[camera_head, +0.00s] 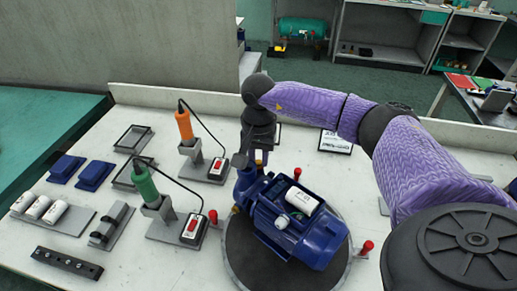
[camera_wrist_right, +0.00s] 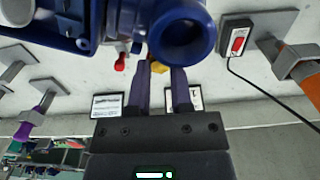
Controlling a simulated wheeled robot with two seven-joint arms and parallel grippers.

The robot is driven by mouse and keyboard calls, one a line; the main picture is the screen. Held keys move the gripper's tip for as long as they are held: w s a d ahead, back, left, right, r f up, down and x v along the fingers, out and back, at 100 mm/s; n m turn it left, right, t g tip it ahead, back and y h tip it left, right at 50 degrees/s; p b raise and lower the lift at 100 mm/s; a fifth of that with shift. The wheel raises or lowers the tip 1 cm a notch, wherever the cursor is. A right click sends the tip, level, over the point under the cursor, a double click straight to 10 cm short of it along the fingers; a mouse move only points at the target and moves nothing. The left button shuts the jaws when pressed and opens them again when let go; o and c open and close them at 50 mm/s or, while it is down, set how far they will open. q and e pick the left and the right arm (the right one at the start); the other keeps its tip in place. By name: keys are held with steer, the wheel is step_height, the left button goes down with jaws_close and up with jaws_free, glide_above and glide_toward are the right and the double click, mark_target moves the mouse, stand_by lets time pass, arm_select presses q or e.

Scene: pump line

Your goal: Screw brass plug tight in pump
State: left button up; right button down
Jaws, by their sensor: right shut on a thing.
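The blue pump (camera_head: 322,232) sits on a dark round plate (camera_head: 243,262) on the workbench. In the wrist view, its round flanged port (camera_wrist_right: 184,42) is close above my fingertips. My right gripper (camera_wrist_right: 158,78) is shut on the brass plug (camera_wrist_right: 158,67), which shows as a small yellow piece between the fingertips. The plug is beside the port's rim; I cannot tell how far it is threaded in. In the head view, my right gripper (camera_head: 247,160) points down at the pump's far left end, and the arm hides part of it. My left gripper is not in view.
An orange screwdriver (camera_head: 184,125) and a green one (camera_head: 146,186) stand in holders left of the pump, with cables to switch boxes. Blue blocks (camera_head: 95,175), white cylinders (camera_head: 55,212) and a black strip (camera_head: 66,262) lie further left. Red knobs (camera_head: 367,247) stand around the plate.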

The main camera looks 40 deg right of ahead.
steer(key=shift+m, duration=0.6)
steer(key=shift+s+r+m+p, duration=0.15)
steer(key=shift+m+p, duration=0.35)
steer(key=shift+m, duration=1.2)
steer(key=shift+m, duration=0.3)
steer(key=c, duration=0.9)
jaws_free()
steer(key=shift+m+p, duration=0.3)
steer(key=shift+m, duration=0.2)
steer(key=o, duration=0.3)
steer(key=n, duration=0.1)
steer(key=n+b, duration=0.1)
steer(key=shift+f+n, duration=0.3)
steer(key=shift+n, duration=0.1)
steer(key=shift+r+n, duration=0.15)
steer(key=shift+n, duration=0.25)
